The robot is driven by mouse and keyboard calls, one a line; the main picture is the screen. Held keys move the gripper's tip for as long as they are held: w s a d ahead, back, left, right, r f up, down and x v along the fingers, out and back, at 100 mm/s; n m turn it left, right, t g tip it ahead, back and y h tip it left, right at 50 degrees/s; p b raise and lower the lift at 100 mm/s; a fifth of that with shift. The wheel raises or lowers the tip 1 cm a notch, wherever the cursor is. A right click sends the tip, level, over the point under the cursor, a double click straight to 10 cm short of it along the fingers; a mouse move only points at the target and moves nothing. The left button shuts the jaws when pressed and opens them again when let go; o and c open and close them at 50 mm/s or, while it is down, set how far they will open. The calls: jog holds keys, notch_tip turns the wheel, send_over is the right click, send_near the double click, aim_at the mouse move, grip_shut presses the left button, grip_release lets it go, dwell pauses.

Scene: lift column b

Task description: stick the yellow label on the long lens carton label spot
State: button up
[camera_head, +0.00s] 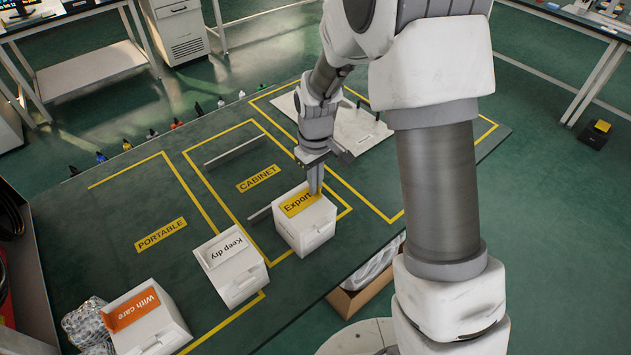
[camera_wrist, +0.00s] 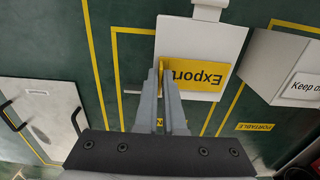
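The yellow label (camera_head: 300,202), printed "Export", lies on top of a white box (camera_head: 305,235) on the green surface. It also shows upside down in the wrist view (camera_wrist: 205,79), on the white box (camera_wrist: 212,43). My gripper (camera_head: 315,185) points down at the right end of this label, its fingertips at or just above it. In the wrist view the fingers (camera_wrist: 166,80) are close together, with a yellow strip at their tips; whether they grip it I cannot tell. I cannot make out a long lens carton or its label spot.
A "Keep dry" box (camera_head: 232,265) and an orange-labelled "With care" box (camera_head: 150,320) stand to the left. A pale board with dark handles (camera_head: 355,130) lies behind my gripper. Thin upright plates (camera_head: 235,152) stand on the marked surface. An open cardboard box (camera_head: 362,293) is at the front.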

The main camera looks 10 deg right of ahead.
jog(key=o, duration=0.4)
notch_tip(320, 180, up, 17)
jog(key=p, duration=0.1)
jog(key=shift+r+p, duration=0.2)
jog(key=shift+p, duration=0.1)
dwell(0.4)
jog(key=s+d+r+m+t, duration=0.2)
jog(key=s+d, duration=0.1)
jog(key=s, duration=0.4)
jog(key=s+d+r+m+t, duration=0.1)
jog(key=s+d+r+m, duration=0.1)
jog(key=s, duration=0.5)
jog(key=s+d+r+m+t, duration=0.2)
jog(key=s+d+r, duration=0.1)
jog(key=s, duration=0.4)
jog(key=shift+d+r+m+t, duration=0.3)
jog(key=shift+d+r+m, duration=0.1)
jog(key=shift+r, duration=0.35)
